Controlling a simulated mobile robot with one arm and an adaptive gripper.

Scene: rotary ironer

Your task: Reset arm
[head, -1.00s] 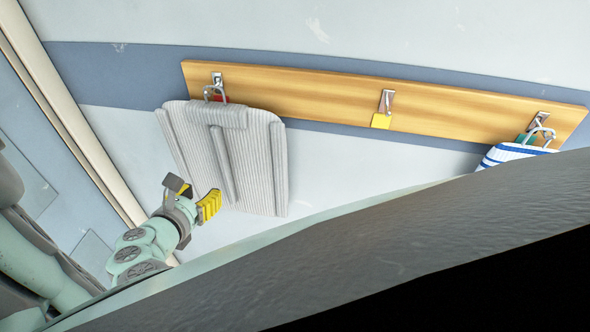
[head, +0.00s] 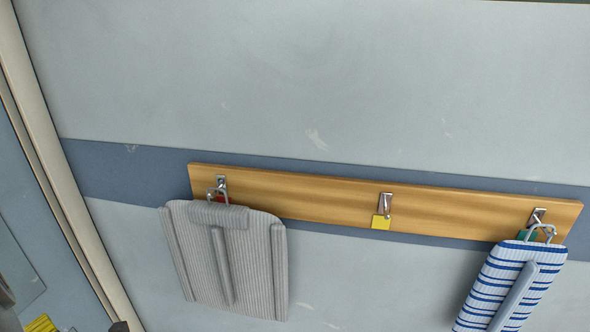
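My gripper (head: 80,326) shows only in part at the bottom left edge of the head view. A yellow ribbed pad and a dark fingertip stand apart, with nothing seen between them, so it looks open. The rest of it is cut off by the frame. It is below and left of the grey striped ironing piece (head: 250,262) and not seen touching it.
A wooden rail (head: 310,200) with metal hooks runs along the wall. The grey striped piece hangs at its left and a blue-and-white striped one (head: 505,290) at its right. The middle hook (head: 385,205) carries only a yellow tag (head: 381,222). A pale vertical trim (head: 62,190) stands at left.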

